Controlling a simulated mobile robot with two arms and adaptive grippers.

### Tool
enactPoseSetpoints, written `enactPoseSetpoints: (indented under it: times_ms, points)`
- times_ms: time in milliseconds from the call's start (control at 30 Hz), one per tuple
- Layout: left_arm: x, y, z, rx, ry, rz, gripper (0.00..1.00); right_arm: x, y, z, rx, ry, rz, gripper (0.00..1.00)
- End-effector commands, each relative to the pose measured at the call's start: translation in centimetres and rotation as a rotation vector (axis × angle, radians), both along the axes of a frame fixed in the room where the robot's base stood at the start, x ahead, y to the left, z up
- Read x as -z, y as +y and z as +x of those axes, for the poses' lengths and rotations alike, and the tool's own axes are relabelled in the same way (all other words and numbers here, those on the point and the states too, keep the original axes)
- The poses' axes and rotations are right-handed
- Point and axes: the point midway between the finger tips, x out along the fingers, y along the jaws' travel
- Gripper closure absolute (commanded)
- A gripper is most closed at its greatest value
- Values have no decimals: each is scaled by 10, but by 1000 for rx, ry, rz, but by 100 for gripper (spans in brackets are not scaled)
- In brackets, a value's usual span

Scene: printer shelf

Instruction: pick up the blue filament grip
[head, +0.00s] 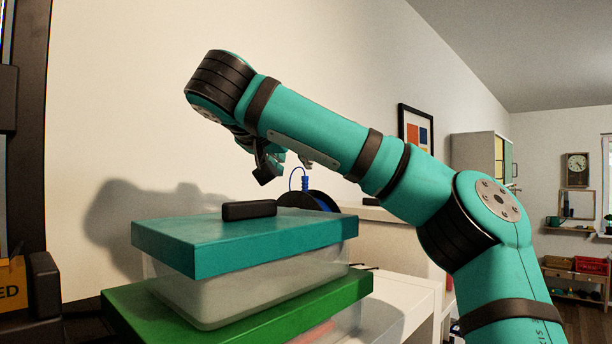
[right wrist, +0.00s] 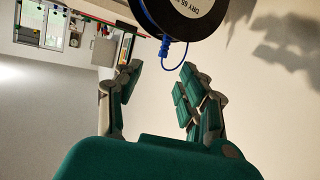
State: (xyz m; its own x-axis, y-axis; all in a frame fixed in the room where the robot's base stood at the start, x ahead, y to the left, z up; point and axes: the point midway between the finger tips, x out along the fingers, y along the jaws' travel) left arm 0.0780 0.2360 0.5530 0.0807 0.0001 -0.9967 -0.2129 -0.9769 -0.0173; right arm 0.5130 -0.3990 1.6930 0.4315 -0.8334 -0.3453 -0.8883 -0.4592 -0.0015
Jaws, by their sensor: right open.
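The blue filament grip (head: 306,183) stands up on a loop of blue filament at a black spool (head: 322,197), behind the teal-lidded box in the head view. In the right wrist view the blue grip (right wrist: 164,48) shows beside the spool (right wrist: 197,12), with a thin blue loop. My right gripper (head: 284,167) is open and empty, just above and left of the grip in the head view. In the right wrist view the grip lies between the lines of the open fingers (right wrist: 160,72), near their tips; I see no contact. My left gripper is not in view.
A clear box with a teal lid (head: 190,236) and black handle (head: 249,210) stands on a green lid (head: 150,315), in front of the spool. A pale wall (head: 130,100) rises behind. A white shelf surface (head: 415,295) lies to the right.

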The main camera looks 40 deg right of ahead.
Motion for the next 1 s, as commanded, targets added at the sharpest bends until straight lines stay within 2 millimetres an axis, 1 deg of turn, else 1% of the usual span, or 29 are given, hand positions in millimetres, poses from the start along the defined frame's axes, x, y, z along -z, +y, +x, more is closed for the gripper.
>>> enactPoseSetpoints:
  times_ms: [33, 133, 333, 467, 600, 800, 1000]
  points:
    - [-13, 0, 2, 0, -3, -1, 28, -1, -8, 5, -1, 6, 3, 60]
    - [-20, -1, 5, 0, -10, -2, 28, 5, -19, 10, -1, 4, 3, 60]
    - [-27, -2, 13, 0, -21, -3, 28, 10, -28, 16, -2, 1, 2, 60]
    - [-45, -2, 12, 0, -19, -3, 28, 15, -45, 23, 1, 5, 3, 60]
    - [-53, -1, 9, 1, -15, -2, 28, 22, -54, 32, -7, 6, 3, 60]
    - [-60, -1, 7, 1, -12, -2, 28, 27, -65, 35, -1, 1, 1, 60]
    - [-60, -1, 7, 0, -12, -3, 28, 28, -67, 35, -1, -2, 0, 60]
